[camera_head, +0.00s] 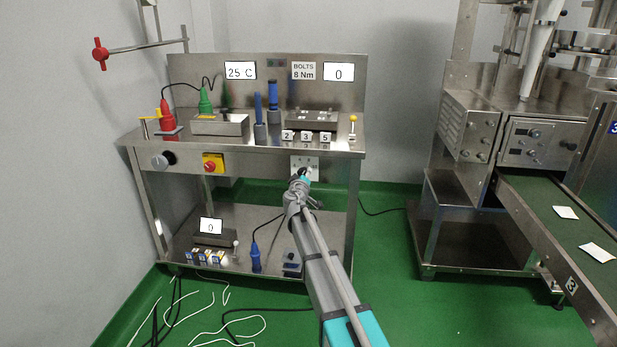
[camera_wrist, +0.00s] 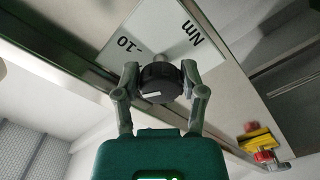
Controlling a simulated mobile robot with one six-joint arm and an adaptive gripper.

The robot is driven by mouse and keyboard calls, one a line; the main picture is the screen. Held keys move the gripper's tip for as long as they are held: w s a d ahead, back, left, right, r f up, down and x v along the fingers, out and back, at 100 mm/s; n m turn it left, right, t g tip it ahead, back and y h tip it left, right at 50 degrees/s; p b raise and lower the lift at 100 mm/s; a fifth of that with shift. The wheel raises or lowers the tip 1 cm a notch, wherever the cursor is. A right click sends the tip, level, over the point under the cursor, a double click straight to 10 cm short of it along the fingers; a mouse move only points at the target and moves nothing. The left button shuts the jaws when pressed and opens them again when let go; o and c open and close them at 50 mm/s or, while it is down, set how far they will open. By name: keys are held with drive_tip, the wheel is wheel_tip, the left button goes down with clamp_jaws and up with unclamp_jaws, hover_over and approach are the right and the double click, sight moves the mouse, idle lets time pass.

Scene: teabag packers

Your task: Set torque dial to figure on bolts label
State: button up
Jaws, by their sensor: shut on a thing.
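The bolts label (camera_head: 303,71) on the bench's back panel reads "BOLTS 8 Nm". The torque dial (camera_wrist: 159,83) is a round black knob with a short white mark on its lower left edge in the wrist view. It sits on a white scale plate (camera_wrist: 150,35), which also shows on the bench front in the head view (camera_head: 312,161). "Nm" and "10" are readable on the plate; other figures are hidden or too small. My gripper (camera_wrist: 160,78) is shut on the dial, one finger on each side. In the head view my gripper (camera_head: 304,177) hides most of the dial.
A display (camera_head: 338,72) reading 0 is beside the bolts label. On the bench front are a yellow-and-red switch (camera_head: 213,164) and a grey knob (camera_head: 161,161). Number blocks (camera_head: 306,136) stand near the bench top's front edge. A conveyor (camera_head: 560,225) stands at right; the floor between is clear.

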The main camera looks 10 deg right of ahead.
drive_tip(key=shift+w+a+r+m, duration=0.15)
drive_tip(key=shift+a+m, duration=0.2)
drive_tip(key=shift+m, duration=0.45)
drive_tip(key=shift+d+m, duration=0.15)
drive_tip(key=shift+m, duration=0.25)
drive_tip(key=o, duration=1.1)
drive_tip(key=shift+o, duration=0.2)
drive_tip(key=shift+d, duration=0.1)
drive_tip(key=shift+s, duration=0.2)
drive_tip(key=v, duration=1.1)
drive_tip(key=shift+s, duration=0.35)
